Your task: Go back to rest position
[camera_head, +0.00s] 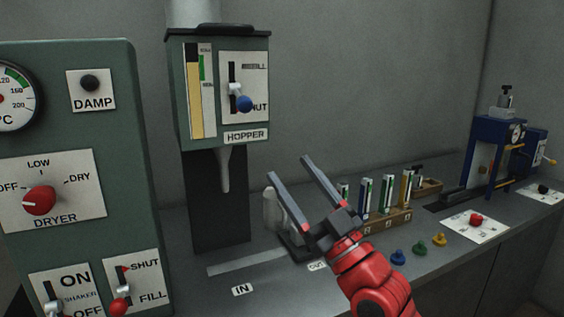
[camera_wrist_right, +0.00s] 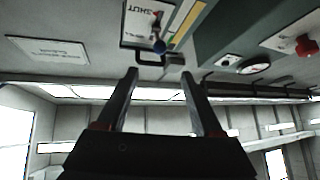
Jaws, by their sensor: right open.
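My right gripper (camera_head: 288,168) is raised over the grey bench, in front of and to the right of the hopper (camera_head: 206,140) in the head view. Its two long fingers stand apart and point up and to the left, with nothing between them. In the right wrist view the open right gripper (camera_wrist_right: 159,74) points toward the hopper's lever plate (camera_wrist_right: 135,22), which looks turned over. The lever's blue knob (camera_head: 244,104) is apart from the fingers and also shows in the wrist view (camera_wrist_right: 159,47). My left gripper is not in view.
A green dryer panel (camera_head: 85,130) with a red knob (camera_head: 39,201) and levers stands at left. A wooden rack (camera_head: 389,218) with several vials is behind my right arm. Coloured knobs (camera_head: 398,257) sit at the front. A blue machine (camera_head: 497,148) stands at far right.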

